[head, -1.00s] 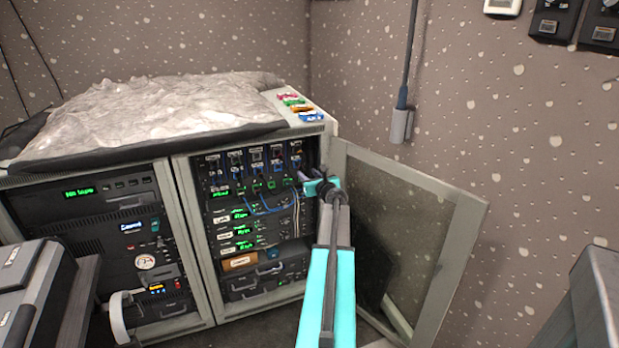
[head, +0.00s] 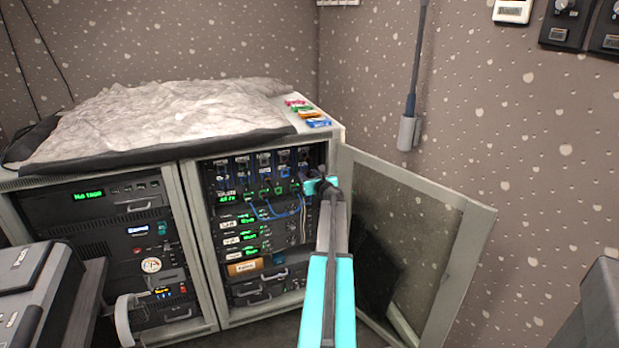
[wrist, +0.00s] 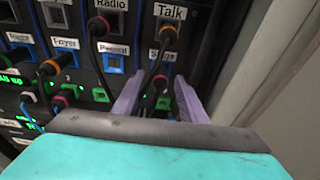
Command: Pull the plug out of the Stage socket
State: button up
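The Stage label (wrist: 163,55) shows in the wrist view, partly crossed by a dark cable. Below it a dark plug with an orange-red ring (wrist: 160,80) sits at the Stage socket, which it mostly hides. My gripper (wrist: 158,88) has two purple fingers, one on each side of this plug. They are apart, and I see no clear contact with it. In the head view my gripper (head: 312,187) is at the right side of the open rack's patch panel (head: 260,175), and the arm hides part of that area.
The Talk plug (wrist: 168,30) is just above, with its cable hanging down by the Stage plug. The Record socket (wrist: 115,65) looks empty. More cables and green sockets lie left and below. The open rack door (head: 415,250) stands right of my arm.

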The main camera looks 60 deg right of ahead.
aim_at(309, 177)
grip_shut()
jog(key=shift+s+a, duration=0.15)
jog(key=shift+s, duration=0.05)
dwell(0.4)
jog(key=shift+f+v, duration=0.2)
jog(key=shift+v, duration=0.8)
jog(key=shift+f+v, duration=0.15)
jog(key=shift+v, duration=0.9)
jog(key=shift+s+a, duration=0.1)
jog(key=shift+s, duration=0.05)
